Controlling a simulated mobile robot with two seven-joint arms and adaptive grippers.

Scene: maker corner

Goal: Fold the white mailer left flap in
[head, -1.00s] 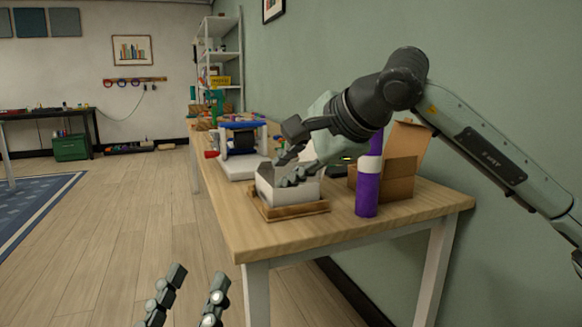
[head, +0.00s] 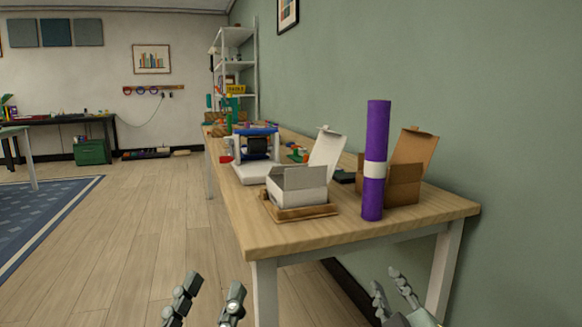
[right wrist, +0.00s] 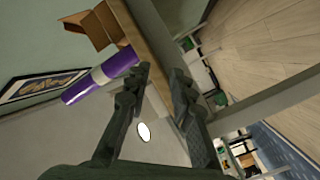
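The white mailer (head: 297,195) is an open box on a wooden tray near the table's front left edge. Its tall lid (head: 326,155) stands up at the back right, leaning outward. Grey inner walls show; the left side (head: 274,180) looks about upright, but I cannot tell whether a separate flap is folded there. My left gripper (head: 208,290) is open and empty, low in front of the table to the left. My right gripper (head: 391,286) is low at the table's front right, away from the mailer. In the right wrist view (right wrist: 160,76) its fingers are apart with nothing between them.
A purple roll with a white band (head: 374,190) stands right of the mailer. An open brown box (head: 402,186) is behind it. A white and blue machine (head: 255,155) stands behind the mailer to the left. The wooden tray (head: 305,213) extends beyond the mailer. Floor at left is clear.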

